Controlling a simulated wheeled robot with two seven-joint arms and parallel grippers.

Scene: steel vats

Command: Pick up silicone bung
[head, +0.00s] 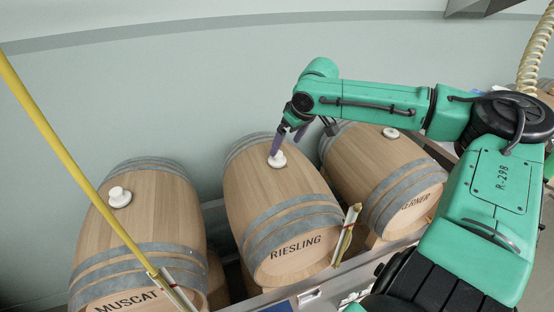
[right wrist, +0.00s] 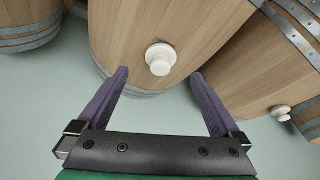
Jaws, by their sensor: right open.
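A white silicone bung (head: 277,158) sits in the top of the barrel marked RIESLING (head: 270,190). In the right wrist view this bung (right wrist: 160,58) shows just beyond and between the fingertips. My right gripper (head: 287,143) is above that barrel, close to the bung, with its purple fingers pointing down. In the right wrist view my right gripper (right wrist: 158,75) is open, with nothing between its fingers. Other white bungs sit on the MUSCAT barrel, the left bung (head: 119,197), and on the right barrel, the right bung (head: 390,133). My left gripper is not in view.
The MUSCAT barrel (head: 155,220) stands at left and the right barrel (head: 365,165) stands close beside the RIESLING one. A yellow pole (head: 70,145) slants across the left. A grey rail (head: 275,294) runs in front. The wall (head: 200,90) is behind.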

